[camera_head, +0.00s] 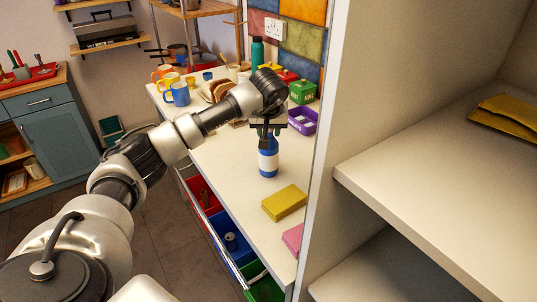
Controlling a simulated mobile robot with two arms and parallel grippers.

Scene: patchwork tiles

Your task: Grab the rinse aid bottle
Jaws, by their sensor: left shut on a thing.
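The rinse aid bottle (268,159), blue and white, stands upright on or just above the white counter (233,178). I cannot tell whether its base touches the counter. My left gripper (268,133) comes down from above and is shut on the top of the bottle. The fingers hide the bottle's cap. My right gripper is not in view.
A yellow sponge-like block (284,203) and a pink block (293,239) lie nearer on the counter. A purple bin (302,121), a green box (303,92) and mugs (178,94) stand farther back. A white shelf unit (400,185) borders the right side. Open drawers (203,196) sit below the counter.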

